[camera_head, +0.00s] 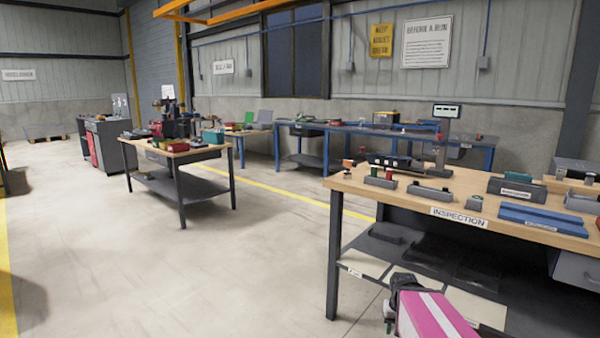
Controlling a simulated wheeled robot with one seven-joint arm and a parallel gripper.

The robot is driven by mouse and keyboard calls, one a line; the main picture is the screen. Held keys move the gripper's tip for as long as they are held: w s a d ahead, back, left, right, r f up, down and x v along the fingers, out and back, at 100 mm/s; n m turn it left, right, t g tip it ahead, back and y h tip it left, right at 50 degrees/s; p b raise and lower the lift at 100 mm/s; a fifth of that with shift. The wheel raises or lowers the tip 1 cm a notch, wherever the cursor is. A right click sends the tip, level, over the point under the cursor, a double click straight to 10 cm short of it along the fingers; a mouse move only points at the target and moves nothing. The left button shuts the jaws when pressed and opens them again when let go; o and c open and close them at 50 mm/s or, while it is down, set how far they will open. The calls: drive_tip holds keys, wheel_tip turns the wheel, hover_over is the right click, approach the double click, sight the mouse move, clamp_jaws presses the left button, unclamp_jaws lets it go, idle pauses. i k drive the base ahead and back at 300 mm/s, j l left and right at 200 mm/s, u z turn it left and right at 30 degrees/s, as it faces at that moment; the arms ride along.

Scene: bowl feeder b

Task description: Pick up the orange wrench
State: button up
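I cannot make out an orange wrench for certain. A small orange-red item (347,163) lies at the left end of the inspection bench (400,198), too small to identify.
The inspection bench stands at right, with a blue tray (543,219) and several grey fixtures on top. A dark-legged workbench (181,212) with red and teal items stands at left centre. Blue-framed benches (303,148) line the back wall. The floor (190,280) at left front is clear.

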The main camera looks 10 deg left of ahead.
sight(348, 175)
drive_tip(key=u, duration=0.3)
drive_tip(key=l+z, duration=0.1)
drive_tip(key=z, duration=0.35)
drive_tip(key=i+z, duration=0.15)
drive_tip(key=z, duration=0.3)
drive_tip(key=i+l+z, duration=0.1)
drive_tip(key=z, duration=0.35)
drive_tip(key=i+z, duration=0.1)
drive_tip(key=z, duration=0.35)
drive_tip(key=j+u, duration=0.1)
drive_tip(key=u, duration=1.85)
